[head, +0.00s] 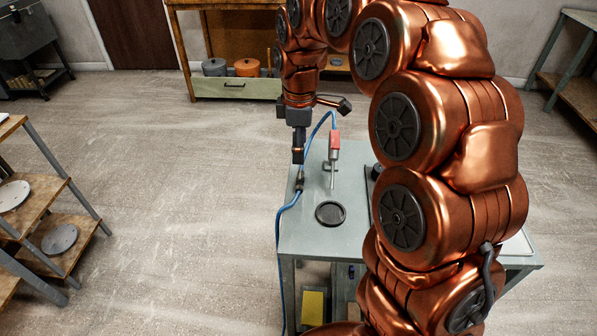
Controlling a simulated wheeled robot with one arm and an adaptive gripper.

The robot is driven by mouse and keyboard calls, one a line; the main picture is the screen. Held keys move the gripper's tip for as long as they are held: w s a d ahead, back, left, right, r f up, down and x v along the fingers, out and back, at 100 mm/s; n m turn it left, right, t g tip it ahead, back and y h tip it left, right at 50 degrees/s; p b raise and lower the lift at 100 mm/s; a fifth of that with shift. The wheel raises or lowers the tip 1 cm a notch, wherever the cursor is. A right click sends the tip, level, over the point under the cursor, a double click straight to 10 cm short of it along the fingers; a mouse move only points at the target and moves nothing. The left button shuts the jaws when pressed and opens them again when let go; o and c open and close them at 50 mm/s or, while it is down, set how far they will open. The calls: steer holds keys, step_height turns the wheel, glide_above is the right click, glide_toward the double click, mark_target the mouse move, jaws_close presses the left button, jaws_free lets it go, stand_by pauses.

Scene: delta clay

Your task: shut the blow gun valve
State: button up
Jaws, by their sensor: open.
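A blow gun (334,147) with a red body and a thin metal nozzle stands at the left part of the grey table (305,235). A blue hose (289,208) loops from its top, past my gripper, and over the table's left edge. A small dark fitting (300,181) sits in the hose line near that edge; it looks like the valve, but its handle position is too small to tell. My gripper (298,160) points down just above this fitting, open and seen edge-on. I cannot tell whether it touches the fitting.
A black round dish (330,213) lies on the table in front of the blow gun. My arm hides much of the table's right part. A yellow item (313,308) is below the tabletop. Shelves (62,195) stand at left; the floor between is clear.

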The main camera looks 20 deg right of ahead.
mark_target(300, 174)
steer(key=shift+d+f+p, duration=0.1)
steer(key=shift+f+p, duration=0.4)
steer(key=shift+f, duration=3.45)
steer(key=c, duration=1.1)
